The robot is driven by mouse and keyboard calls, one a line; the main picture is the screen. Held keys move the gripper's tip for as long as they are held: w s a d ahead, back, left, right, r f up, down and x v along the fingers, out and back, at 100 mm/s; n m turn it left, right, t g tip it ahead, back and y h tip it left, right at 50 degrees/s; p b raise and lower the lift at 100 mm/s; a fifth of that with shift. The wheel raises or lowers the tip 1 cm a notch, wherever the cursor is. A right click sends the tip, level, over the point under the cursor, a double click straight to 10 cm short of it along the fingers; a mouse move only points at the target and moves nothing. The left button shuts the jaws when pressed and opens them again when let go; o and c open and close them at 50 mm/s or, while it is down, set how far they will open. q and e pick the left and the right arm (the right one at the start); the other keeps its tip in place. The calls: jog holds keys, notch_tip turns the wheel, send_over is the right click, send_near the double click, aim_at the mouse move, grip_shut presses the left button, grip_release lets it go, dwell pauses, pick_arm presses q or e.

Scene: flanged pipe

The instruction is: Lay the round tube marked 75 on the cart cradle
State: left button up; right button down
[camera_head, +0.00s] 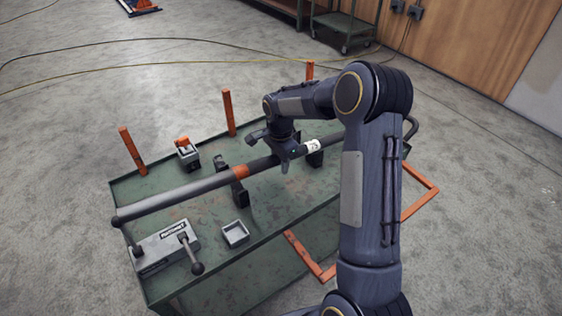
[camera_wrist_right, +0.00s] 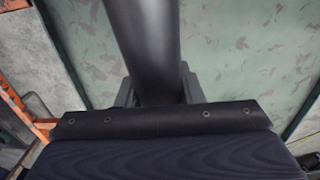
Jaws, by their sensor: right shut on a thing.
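The long dark round tube (camera_head: 185,196) runs across above the green cart (camera_head: 275,208), from its left edge toward the far right. It has an orange band and a white label, whose marking is too small to read surely. Black cradle supports (camera_head: 238,193) stand under it; I cannot tell whether it rests fully in them. My right gripper (camera_head: 284,160) is shut on the tube between the orange band and the label. In the right wrist view the tube (camera_wrist_right: 143,45) runs away from the jaws, its grip partly hidden by my wrist. My left gripper is out of view.
Orange rails (camera_head: 310,255) edge the near side. A cable crosses the floor behind.

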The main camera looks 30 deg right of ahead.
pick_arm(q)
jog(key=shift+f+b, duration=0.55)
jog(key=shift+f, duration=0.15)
pick_arm(e)
jog(key=shift+w+a+f, duration=0.1)
jog(key=shift+w+f, duration=0.1)
jog(key=shift+f, duration=1.1)
jog(key=c, duration=1.3)
grip_release()
jog(key=o, duration=0.4)
jog(key=shift+w+f, duration=0.1)
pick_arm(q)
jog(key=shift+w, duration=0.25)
pick_arm(e)
jog(key=shift+f, duration=0.1)
notch_tip(320, 180, up, 9)
jog(key=shift+w+f, duration=0.15)
jog(key=shift+f, duration=0.05)
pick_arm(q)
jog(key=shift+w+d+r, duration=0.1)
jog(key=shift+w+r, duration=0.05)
pick_arm(e)
jog(key=shift+d+r, duration=0.2)
jog(key=shift+r, duration=0.1)
